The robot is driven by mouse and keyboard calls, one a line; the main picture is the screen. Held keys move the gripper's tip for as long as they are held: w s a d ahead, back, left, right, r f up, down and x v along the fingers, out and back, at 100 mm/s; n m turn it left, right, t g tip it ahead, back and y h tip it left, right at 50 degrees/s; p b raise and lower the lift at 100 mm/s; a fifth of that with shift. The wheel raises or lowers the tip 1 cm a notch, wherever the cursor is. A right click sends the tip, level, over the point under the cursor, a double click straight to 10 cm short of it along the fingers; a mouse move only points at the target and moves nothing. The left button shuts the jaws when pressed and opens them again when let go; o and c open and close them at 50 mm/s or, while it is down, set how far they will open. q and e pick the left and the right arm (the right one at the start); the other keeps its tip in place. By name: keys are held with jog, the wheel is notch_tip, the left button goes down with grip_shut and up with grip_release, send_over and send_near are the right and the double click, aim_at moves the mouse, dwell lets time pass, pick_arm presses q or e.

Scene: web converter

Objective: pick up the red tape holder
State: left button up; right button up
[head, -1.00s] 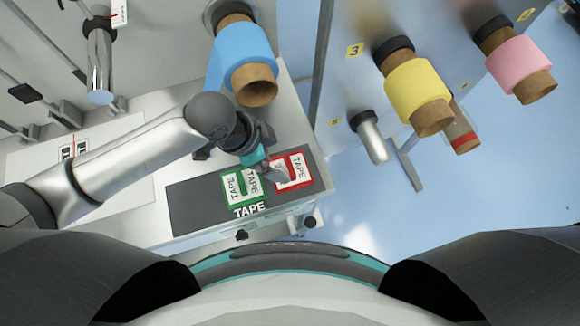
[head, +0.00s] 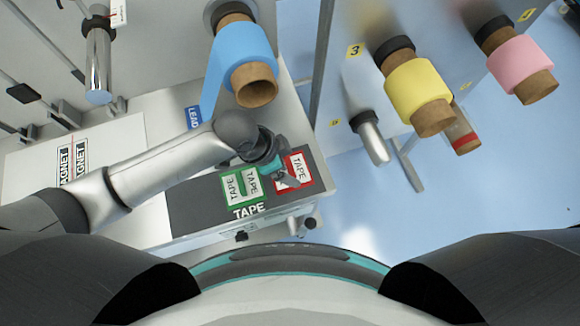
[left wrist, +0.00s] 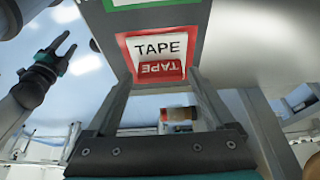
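The red tape holder (head: 295,173) lies on the dark TAPE mat at the right end of the machine's top. The left gripper (head: 284,180) is over its left part and hides some of it. In the left wrist view, the red tape holder (left wrist: 160,50) shows ahead, with the two fingers of my left gripper (left wrist: 161,88) spread apart below it. Nothing is between the fingers; whether they touch the holder I cannot tell. My right gripper (left wrist: 66,50) appears at the left of the wrist view, fingers apart and empty.
A green tape holder (head: 243,186) lies directly left of the red one on the dark mat (head: 190,206). A blue roll (head: 238,58) hangs above and behind. Yellow (head: 417,88) and pink (head: 516,65) rolls stick out to the right. Blue floor lies right of the machine's edge.

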pick_arm(q)
jog(key=c, duration=1.1)
jog(key=shift+r, duration=0.15)
